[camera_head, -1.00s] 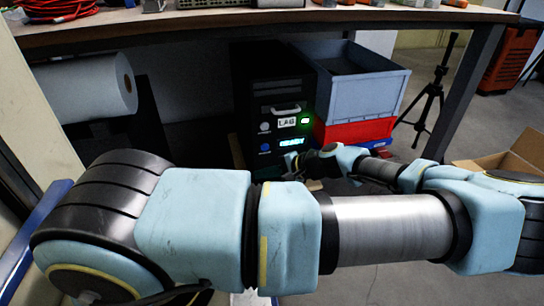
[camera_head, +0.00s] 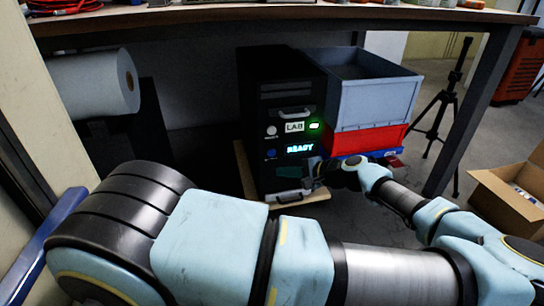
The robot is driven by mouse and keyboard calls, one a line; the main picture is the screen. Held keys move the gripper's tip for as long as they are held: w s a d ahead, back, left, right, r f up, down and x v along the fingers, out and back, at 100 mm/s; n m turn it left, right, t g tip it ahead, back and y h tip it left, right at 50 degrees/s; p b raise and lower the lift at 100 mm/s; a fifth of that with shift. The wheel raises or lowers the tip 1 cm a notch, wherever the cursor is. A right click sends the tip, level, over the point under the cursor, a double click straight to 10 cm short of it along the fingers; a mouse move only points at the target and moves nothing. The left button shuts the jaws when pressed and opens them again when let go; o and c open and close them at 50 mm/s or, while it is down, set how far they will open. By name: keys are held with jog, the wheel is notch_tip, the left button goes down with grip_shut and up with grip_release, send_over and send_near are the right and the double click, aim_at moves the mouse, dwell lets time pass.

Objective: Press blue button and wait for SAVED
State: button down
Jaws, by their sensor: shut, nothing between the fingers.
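A black tower unit (camera_head: 262,95) stands under the table, with a "LAB" label, a lit green indicator and a display (camera_head: 300,148) reading "READY". A small blue button (camera_head: 270,153) is on its front, left of the display, below a pale round knob (camera_head: 271,131). My gripper (camera_head: 309,178) is shut and empty, near the lower right of the tower's front, right of and below the blue button. I cannot tell whether it touches the tower. The button is unobstructed.
A grey bin (camera_head: 372,98) on a red bin (camera_head: 365,139) stands right of the tower. A tripod (camera_head: 440,105), a table leg (camera_head: 476,110) and a cardboard box (camera_head: 508,200) are farther right. A white roll (camera_head: 90,85) is at left. The table top (camera_head: 290,20) is overhead.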

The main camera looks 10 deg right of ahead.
aim_at(269, 156)
jog(key=shift+w+a+b, duration=0.2)
jog(key=shift+w+a, duration=0.05)
jog(key=shift+w, duration=1.35)
jog(key=shift+w+a+b, duration=0.15)
jog(key=shift+w+a, duration=0.05)
jog(key=shift+w, duration=1.35)
jog(key=shift+w+p, duration=0.3)
jog(key=shift+w, duration=0.1)
jog(key=shift+w+a, duration=0.1)
jog(key=shift+w, duration=0.35)
dwell(0.4)
jog(key=shift+s+p, duration=0.6)
jog(key=shift+s, duration=0.25)
